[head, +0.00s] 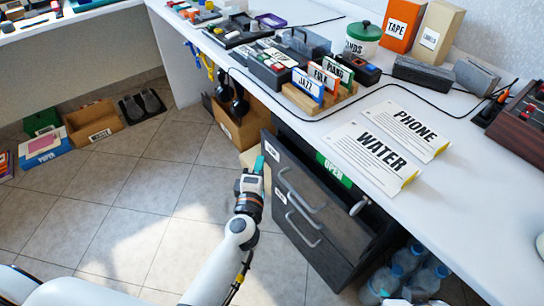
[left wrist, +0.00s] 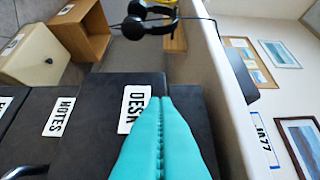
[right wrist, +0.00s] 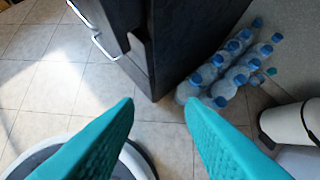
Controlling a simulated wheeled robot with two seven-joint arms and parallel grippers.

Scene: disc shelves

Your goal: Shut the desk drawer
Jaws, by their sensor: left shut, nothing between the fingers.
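The desk drawer (head: 292,168) is the top drawer of a dark cabinet under the white desk. Its front stands out from the cabinet, and a green OPEN sign (head: 335,170) shows behind it. In the left wrist view its dark front with a DESK label (left wrist: 133,108) fills the middle. My left gripper (head: 258,163) is shut and empty, with its teal tips close to the drawer front; I cannot tell whether they touch. My right gripper (right wrist: 160,105) is open and empty, above the floor by the cabinet's lower part (right wrist: 170,50).
A lower drawer with a NOTES label (left wrist: 60,116) is below the desk drawer. Several water bottles (right wrist: 235,65) stand beside the cabinet. Headphones (head: 238,100) hang at the desk edge above a wooden box (head: 238,130).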

